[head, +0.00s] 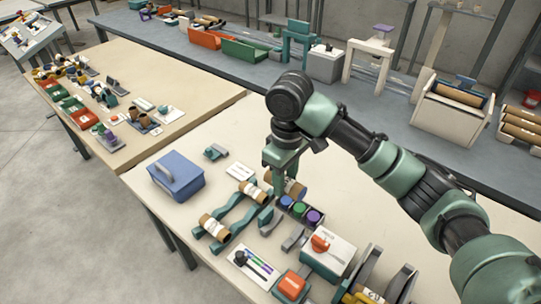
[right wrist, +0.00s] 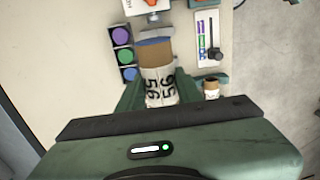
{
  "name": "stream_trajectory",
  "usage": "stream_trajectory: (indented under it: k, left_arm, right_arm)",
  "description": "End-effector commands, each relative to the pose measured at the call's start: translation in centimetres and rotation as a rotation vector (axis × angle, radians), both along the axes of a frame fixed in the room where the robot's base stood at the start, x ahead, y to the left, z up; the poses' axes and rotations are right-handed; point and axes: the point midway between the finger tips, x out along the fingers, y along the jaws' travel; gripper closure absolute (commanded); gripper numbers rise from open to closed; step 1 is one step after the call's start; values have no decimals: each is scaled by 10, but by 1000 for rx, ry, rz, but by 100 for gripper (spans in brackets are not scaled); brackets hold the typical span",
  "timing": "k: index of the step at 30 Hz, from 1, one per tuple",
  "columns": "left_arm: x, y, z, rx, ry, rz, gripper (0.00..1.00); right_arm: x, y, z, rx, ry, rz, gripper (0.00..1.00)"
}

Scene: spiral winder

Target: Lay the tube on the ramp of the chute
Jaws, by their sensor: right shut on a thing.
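My right gripper (head: 279,178) is shut on a brown cardboard tube (head: 294,187) low over the table, just behind the coloured button strip. In the right wrist view the held tube (right wrist: 156,57) has a white label with black digits and a blue part at its far end, with the green fingers (right wrist: 159,93) on both sides. Two similar tubes, a front one (head: 214,227) and a rear one (head: 252,192), lie across curved teal rails (head: 233,212) left of the gripper. These rails look like the chute's ramp, but I cannot tell for sure. My left gripper is not in view.
The strip with blue, green and purple buttons (head: 300,208) is close in front of the gripper. A white box with an orange knob (head: 328,252), a slider panel (head: 252,266) and an orange-topped box (head: 291,287) stand nearer. A blue box (head: 176,177) stands left.

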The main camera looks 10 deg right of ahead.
Motion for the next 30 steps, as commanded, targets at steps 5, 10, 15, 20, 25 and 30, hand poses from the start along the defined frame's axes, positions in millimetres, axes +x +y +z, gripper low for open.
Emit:
stream_trajectory:
  k: [5, 10, 15, 20, 25, 30]
  left_arm:
    - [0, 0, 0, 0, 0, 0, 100]
    - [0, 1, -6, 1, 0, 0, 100]
    - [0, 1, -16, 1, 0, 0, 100]
    - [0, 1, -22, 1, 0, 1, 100]
    - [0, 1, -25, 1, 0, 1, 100]
    - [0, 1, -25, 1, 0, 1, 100]
  right_arm:
    - [-1, -1, 4, -2, -3, -9, 100]
    - [-17, -11, 2, -1, -25, -116, 100]
    - [-57, -26, -4, 6, -41, -325, 100]
    - [-100, -37, -11, 6, -27, -507, 100]
    - [-131, -44, -16, 1, -8, -629, 100]
    - [-140, -45, -16, -1, 1, -664, 100]
